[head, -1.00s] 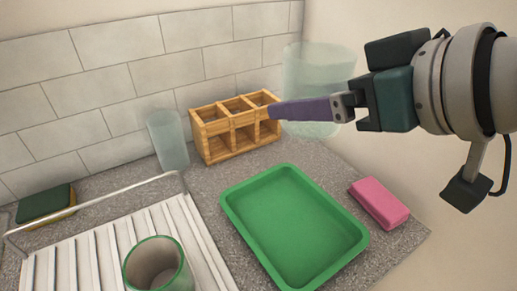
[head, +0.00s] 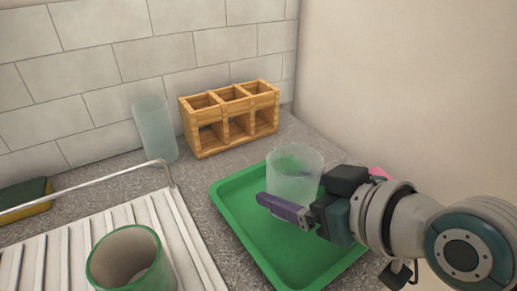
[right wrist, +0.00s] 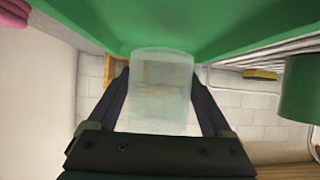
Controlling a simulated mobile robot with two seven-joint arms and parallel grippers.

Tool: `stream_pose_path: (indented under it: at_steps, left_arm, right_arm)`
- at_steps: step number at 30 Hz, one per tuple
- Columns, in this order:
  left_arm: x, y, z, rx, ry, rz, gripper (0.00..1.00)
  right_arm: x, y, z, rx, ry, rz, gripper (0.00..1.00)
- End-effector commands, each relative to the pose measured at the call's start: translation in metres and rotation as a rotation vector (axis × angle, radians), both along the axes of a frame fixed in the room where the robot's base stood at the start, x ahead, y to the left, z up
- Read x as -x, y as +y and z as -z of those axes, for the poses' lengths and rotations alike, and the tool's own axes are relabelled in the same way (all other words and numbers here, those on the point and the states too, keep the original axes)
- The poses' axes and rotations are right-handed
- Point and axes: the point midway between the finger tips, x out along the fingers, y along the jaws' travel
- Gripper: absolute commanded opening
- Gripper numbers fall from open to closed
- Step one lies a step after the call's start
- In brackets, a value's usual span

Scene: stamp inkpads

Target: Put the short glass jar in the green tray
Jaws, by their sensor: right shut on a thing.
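The short glass jar (head: 294,168) is pale and see-through, and it is upright at the green tray (head: 228,205) in the head view. My right gripper (head: 280,208) is shut on the jar, with one purple finger across its near side. In the right wrist view the jar (right wrist: 161,85) sits between both fingers, its far end close to the green tray surface (right wrist: 225,22). I cannot tell whether the jar touches the tray floor. My left gripper is not in view.
A taller glass (head: 155,130) and a wooden rack (head: 232,118) stand by the tiled wall. A white drying rack (head: 185,235) with a green-rimmed cup (head: 128,262) is at the left. A pink sponge (head: 378,173) is mostly hidden behind my right arm.

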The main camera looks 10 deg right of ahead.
Motion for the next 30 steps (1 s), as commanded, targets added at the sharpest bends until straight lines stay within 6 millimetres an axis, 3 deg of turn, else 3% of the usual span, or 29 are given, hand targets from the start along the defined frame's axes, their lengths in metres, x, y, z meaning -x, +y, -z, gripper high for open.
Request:
stream_pose_path:
  at_steps: [6,19,20,23,30]
  left_arm:
    - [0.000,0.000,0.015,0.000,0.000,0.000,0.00]
    - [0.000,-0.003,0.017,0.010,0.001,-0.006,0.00]
    - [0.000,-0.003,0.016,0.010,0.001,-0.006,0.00]
    - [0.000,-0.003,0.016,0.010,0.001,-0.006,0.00]
    - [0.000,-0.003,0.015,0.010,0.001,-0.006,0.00]
  right_arm:
    - [0.000,0.000,0.032,0.000,0.000,0.001,0.16]
    - [0.000,0.000,0.037,-0.001,-0.001,0.000,0.16]
    - [0.000,0.000,0.037,0.000,0.002,0.001,0.88]
    - [0.000,0.000,0.036,0.000,0.002,0.001,0.99]
    - [0.000,0.000,0.035,0.000,0.001,0.000,1.00]
